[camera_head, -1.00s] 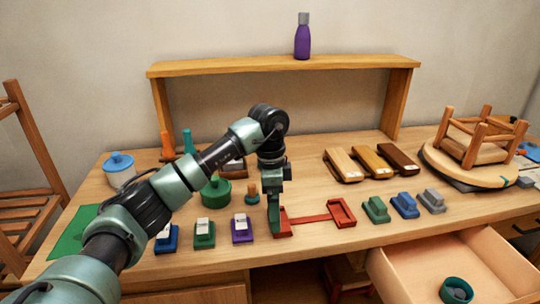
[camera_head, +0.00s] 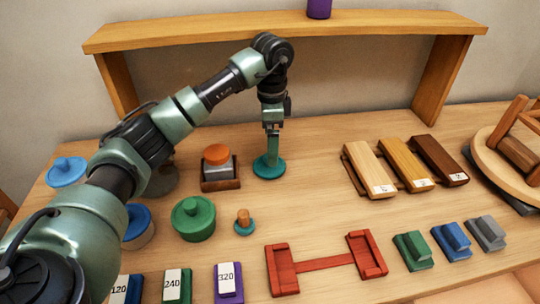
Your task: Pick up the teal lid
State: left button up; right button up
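The teal lid (camera_head: 268,168) is a flat round disc at the middle of the table, below the shelf. My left gripper (camera_head: 272,141) points straight down over its centre, with the fingertips at or very near the lid. The fingers are seen edge-on and blend with the teal colour, so I cannot tell whether they are closed on the lid. I also cannot tell whether the lid touches the tabletop. My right gripper is out of view.
A block with an orange top (camera_head: 217,168) stands close left of the lid. A green lidded pot (camera_head: 193,218) and small wooden-knobbed piece (camera_head: 244,222) are in front. A red frame (camera_head: 325,264) lies front right. Wooden blocks (camera_head: 370,170) stand right. The shelf (camera_head: 350,27) spans behind.

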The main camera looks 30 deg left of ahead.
pick_arm(q)
jog(key=f, duration=0.3)
jog(key=shift+s+a+p, duration=0.1)
jog(key=shift+s+p, duration=0.15)
jog(key=shift+p, duration=0.1)
jog(key=f, duration=0.3)
jog(key=shift+w+a+f+p, duration=0.15)
jog(key=shift+w+f+p, duration=0.1)
jog(key=shift+p, duration=0.1)
jog(key=shift+f, duration=0.2)
jog(key=c, duration=1.2)
jog(key=shift+c, duration=0.2)
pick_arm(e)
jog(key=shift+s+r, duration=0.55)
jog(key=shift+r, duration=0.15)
